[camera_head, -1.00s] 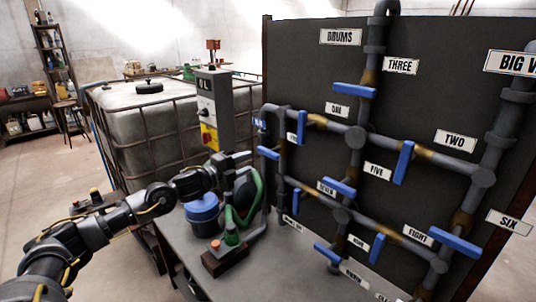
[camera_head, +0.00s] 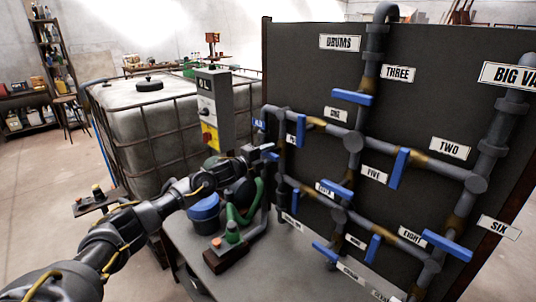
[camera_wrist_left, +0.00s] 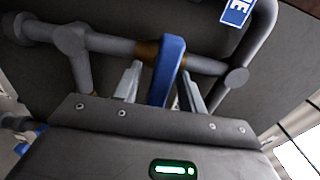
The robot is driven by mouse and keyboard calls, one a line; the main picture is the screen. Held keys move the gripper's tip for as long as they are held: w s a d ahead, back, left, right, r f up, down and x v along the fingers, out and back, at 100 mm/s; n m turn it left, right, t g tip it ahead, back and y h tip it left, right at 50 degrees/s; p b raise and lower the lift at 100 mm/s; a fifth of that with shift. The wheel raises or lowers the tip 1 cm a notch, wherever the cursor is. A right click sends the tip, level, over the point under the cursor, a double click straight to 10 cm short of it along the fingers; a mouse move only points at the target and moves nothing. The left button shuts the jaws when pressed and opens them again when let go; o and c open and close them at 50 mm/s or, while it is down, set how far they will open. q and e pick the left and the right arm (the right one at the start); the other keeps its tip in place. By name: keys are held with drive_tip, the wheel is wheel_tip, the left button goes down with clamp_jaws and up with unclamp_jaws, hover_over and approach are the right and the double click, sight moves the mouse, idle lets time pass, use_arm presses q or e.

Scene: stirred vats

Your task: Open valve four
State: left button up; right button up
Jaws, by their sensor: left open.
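A board of grey pipes carries several blue lever valves with white number plates. No plate reading four is legible. My left gripper (camera_head: 262,151) is at the left edge of the pipework, by a blue lever mostly hidden behind it. In the left wrist view a blue lever (camera_wrist_left: 166,70) on a brass-coloured valve body (camera_wrist_left: 148,50) stands between the two fingers of the left gripper (camera_wrist_left: 160,88). The fingers are open, one on each side, with gaps showing. My right gripper is not in view.
A green-and-black pump (camera_head: 240,200) and a blue-lidded pot (camera_head: 205,208) stand on the bench under my left forearm. A grey control box (camera_head: 215,110) stands behind. A caged white tank (camera_head: 160,130) is at the left. Other levers, such as five's (camera_head: 398,168), are further right.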

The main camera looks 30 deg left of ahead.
use_arm(q)
clamp_jaws()
drive_tip(key=shift+n, duration=0.3)
drive_tip(key=n, duration=0.3)
drive_tip(key=shift+n+p, duration=0.3)
drive_tip(key=n+p, duration=0.1)
drive_tip(key=n, duration=0.3)
drive_tip(key=shift+n, duration=0.3)
drive_tip(key=n+p, duration=0.2)
drive_tip(key=n, duration=0.3)
drive_tip(key=shift+r+p, duration=0.1)
drive_tip(key=shift+p, duration=0.25)
drive_tip(key=shift+n+p, duration=0.85)
drive_tip(key=shift+n, duration=1.15)
